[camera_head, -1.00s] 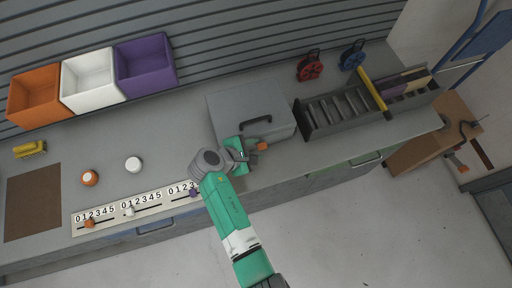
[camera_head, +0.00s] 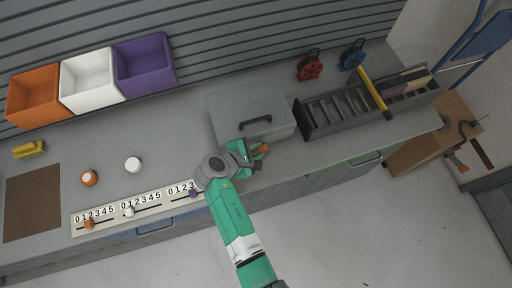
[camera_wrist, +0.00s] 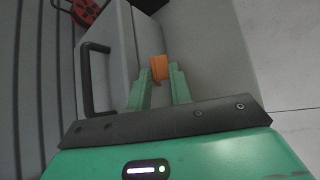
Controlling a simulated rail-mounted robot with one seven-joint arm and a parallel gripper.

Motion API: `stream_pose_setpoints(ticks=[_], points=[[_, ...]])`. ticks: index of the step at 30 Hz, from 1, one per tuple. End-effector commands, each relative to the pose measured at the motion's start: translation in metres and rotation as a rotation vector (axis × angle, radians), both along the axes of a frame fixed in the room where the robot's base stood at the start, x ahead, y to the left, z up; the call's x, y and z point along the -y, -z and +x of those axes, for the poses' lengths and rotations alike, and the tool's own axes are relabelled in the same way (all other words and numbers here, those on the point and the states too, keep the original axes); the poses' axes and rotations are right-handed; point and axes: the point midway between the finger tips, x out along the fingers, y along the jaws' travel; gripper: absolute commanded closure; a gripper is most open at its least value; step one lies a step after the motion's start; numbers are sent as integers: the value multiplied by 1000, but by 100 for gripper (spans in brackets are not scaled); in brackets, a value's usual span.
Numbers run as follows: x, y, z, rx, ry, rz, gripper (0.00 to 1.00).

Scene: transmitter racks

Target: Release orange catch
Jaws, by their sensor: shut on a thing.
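The orange catch (camera_head: 264,147) is a small orange block at the front edge of the closed grey case (camera_head: 222,104). My gripper (camera_head: 257,152) is at the case's front, with its green fingers reaching to the catch. In the wrist view the catch (camera_wrist: 158,67) shows between the two green fingertips (camera_wrist: 161,77), and they are shut on it. The case (camera_wrist: 116,38) and its dark handle (camera_wrist: 90,78) are on the left there. The lower part of the catch is hidden by my fingers.
A dark slotted rack (camera_head: 335,108) with a yellow bar (camera_head: 374,92) stands right of the case. Red (camera_head: 310,66) and blue (camera_head: 353,56) reels sit behind. Orange, white and purple bins (camera_head: 145,66) are at back left. Numbered sliders (camera_head: 140,205) line the front edge.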

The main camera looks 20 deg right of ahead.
Motion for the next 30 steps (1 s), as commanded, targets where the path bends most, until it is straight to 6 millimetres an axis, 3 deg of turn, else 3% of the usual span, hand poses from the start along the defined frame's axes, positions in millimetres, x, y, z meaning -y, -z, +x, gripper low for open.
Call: stream_pose_setpoints(ticks=[18, 30], points=[[-2, 41, -24, 497, -2, -23, 100], [-1, 49, -28, 690, 0, -33, 100]])
